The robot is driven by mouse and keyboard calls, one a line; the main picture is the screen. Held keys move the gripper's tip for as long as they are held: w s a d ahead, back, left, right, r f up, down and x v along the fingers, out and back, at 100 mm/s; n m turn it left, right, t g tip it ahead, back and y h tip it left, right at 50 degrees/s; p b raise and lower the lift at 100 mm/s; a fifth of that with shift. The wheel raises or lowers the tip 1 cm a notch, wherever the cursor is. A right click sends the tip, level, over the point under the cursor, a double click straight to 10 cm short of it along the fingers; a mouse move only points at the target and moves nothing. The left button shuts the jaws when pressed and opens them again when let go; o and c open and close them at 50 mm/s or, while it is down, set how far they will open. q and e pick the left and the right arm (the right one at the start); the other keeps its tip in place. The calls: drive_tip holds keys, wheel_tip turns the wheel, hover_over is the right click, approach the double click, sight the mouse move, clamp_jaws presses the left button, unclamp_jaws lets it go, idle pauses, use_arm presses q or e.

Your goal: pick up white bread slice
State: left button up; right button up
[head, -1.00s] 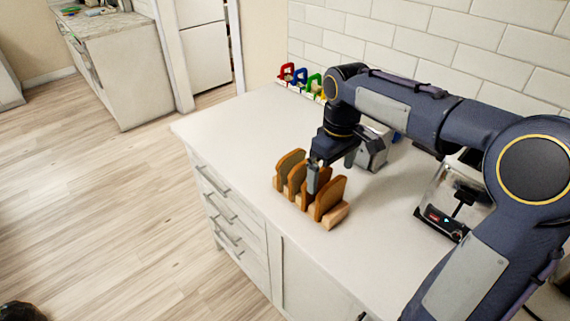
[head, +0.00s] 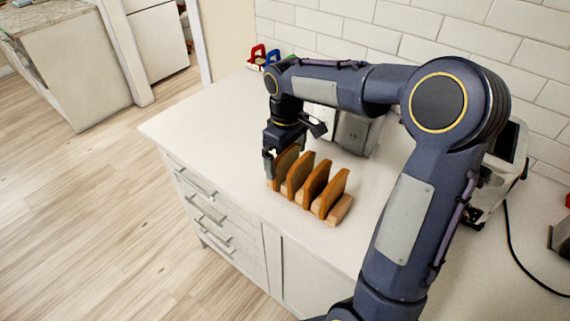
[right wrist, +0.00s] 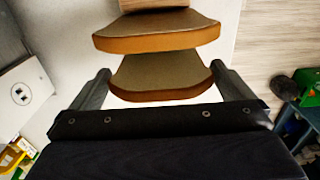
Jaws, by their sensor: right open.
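Several brown-crusted bread slices stand upright in a light wooden rack (head: 341,210) on the white counter; none looks clearly white. My right gripper (head: 289,147) is open at the rack's far-left end, by the end bread slice (head: 284,161). In the right wrist view, the open fingers of the right gripper (right wrist: 160,72) lie either side of the nearest bread slice (right wrist: 160,76), with light gaps at its edges. A second bread slice (right wrist: 157,37) stands just beyond it, clear of the fingers. My left gripper is not in view.
A grey metal appliance (head: 357,134) stands behind the rack, near the tiled wall. A larger pale appliance (head: 495,180) with a dark cable is at the right. Red and blue items (head: 261,58) sit at the counter's far end. The counter left of the rack is clear.

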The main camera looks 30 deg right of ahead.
drive_tip(key=shift+f, duration=1.35)
drive_tip(key=c, duration=0.6)
